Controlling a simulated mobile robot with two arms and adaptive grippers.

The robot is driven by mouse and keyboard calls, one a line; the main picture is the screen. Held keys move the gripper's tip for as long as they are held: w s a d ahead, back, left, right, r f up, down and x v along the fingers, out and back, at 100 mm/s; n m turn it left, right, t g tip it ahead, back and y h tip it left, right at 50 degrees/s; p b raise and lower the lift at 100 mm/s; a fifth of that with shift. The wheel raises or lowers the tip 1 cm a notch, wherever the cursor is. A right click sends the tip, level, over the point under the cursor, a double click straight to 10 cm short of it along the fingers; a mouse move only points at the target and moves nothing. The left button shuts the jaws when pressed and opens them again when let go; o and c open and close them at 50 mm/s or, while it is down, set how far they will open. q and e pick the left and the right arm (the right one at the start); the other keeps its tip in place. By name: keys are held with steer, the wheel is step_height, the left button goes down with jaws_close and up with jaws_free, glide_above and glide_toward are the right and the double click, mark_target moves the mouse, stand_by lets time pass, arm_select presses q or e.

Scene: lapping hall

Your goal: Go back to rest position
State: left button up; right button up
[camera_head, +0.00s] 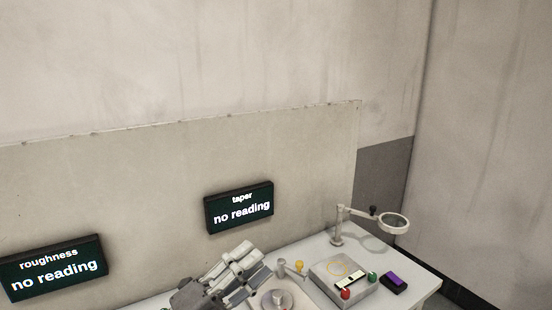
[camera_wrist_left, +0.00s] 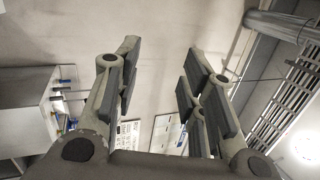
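My left gripper (camera_head: 246,264) shows at the bottom middle of the head view, in front of the back panel and at the left part of the bench top. In the left wrist view its two fingers (camera_wrist_left: 163,62) stand apart with a clear gap and nothing between them. The left gripper is open and empty. Its arm is mostly cut off by the lower edge of the head view. My right gripper is in neither view.
The bench (camera_head: 420,282) carries a grey box with red and green knobs (camera_head: 328,272), a round metal piece (camera_head: 277,299), a magnifier on a stand (camera_head: 393,222) and a purple-topped block (camera_head: 394,283). Displays for roughness (camera_head: 52,268) and taper (camera_head: 239,206) read "no reading".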

arm_select(q)
steer(key=w+a+f+n+t+y, duration=0.2)
steer(key=a+f+n+t+y, duration=0.45)
steer(key=a+n+y, duration=0.8)
steer(key=s+a+f+n+g+y, duration=0.1)
steer(key=s+f+n+g+y, duration=0.15)
steer(key=f+n, duration=0.3)
steer(key=s+a+f+n+g+y, duration=0.2)
steer(key=s+f+n+g, duration=0.2)
steer(key=f, duration=0.3)
steer(key=s+d+f+n+g+h, duration=0.1)
steer(key=s+f+g, duration=0.45)
steer(key=s, duration=0.45)
steer(key=s+d+f+n+g, duration=0.15)
steer(key=s+f+g, duration=0.25)
steer(key=s+f, duration=0.45)
steer(key=s+f+g+b, duration=0.25)
steer(key=f+b, duration=0.25)
steer(key=f, duration=2.4)
steer(key=s+a+f+b, duration=0.2)
steer(key=s+f, duration=0.7)
steer(key=f, duration=0.2)
steer(key=s+a+f+b, duration=0.1)
steer(key=s+f+b, duration=0.2)
steer(key=s+f, duration=0.6)
step_height(320, 180, down, 2)
steer(key=shift+a+f, duration=0.25)
steer(key=shift+a, duration=0.1)
